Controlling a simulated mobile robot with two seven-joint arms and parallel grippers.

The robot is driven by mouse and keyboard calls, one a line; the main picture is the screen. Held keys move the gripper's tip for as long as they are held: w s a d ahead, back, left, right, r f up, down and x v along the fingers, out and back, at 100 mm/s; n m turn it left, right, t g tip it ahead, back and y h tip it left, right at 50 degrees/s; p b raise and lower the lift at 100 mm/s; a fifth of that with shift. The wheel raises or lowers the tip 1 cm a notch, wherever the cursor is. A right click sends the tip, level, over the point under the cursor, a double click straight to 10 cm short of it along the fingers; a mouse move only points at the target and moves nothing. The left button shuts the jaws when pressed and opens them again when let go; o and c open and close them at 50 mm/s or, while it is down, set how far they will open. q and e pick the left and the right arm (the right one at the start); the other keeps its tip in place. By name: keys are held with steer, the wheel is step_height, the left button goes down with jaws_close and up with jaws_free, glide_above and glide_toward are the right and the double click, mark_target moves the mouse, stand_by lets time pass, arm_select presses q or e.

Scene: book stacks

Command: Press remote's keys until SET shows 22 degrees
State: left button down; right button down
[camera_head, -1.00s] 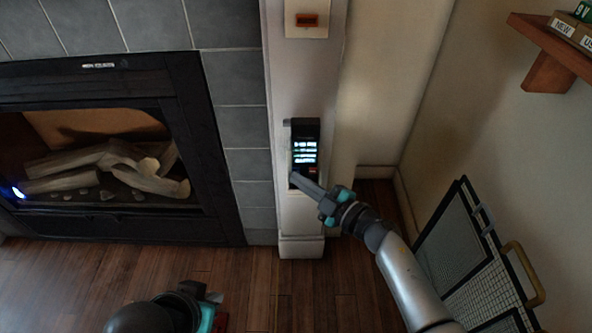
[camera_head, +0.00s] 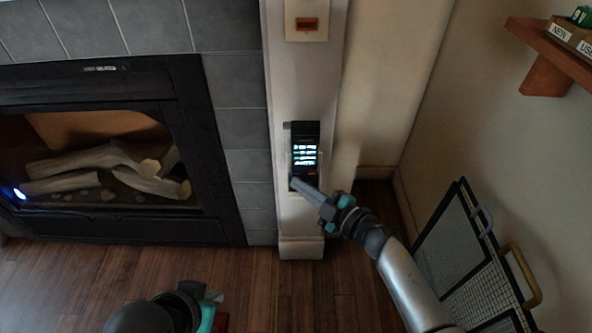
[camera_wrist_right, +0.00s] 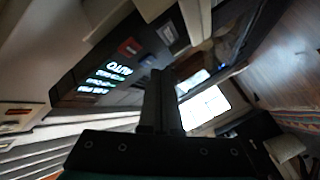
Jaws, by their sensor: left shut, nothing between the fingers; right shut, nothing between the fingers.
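The remote (camera_head: 305,142) is a dark upright unit with a lit screen, mounted on the pale pillar. In the right wrist view the remote (camera_wrist_right: 68,84) appears tilted, with lit text lines and a small red patch beside the screen. The text, including the SET value, is too small or blurred to read surely. My right gripper (camera_head: 294,183) is shut and empty, its tips just below the remote's lower left. Its fingers (camera_wrist_right: 160,75) also show close to the remote; I cannot tell if they touch. My left gripper (camera_head: 214,310) is low in the head view, shut and empty, partly cut off.
A fireplace (camera_head: 110,215) with logs is at the left. A wall plate (camera_head: 306,33) with a red-lit part is above the remote. A folding mesh screen (camera_head: 440,245) stands at the right, below a wooden shelf (camera_head: 550,75). Wooden floor (camera_head: 262,285) is open in front.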

arm_select(q)
steer(key=shift+r, duration=0.1)
arm_select(e)
steer(key=shift+s, duration=0.15)
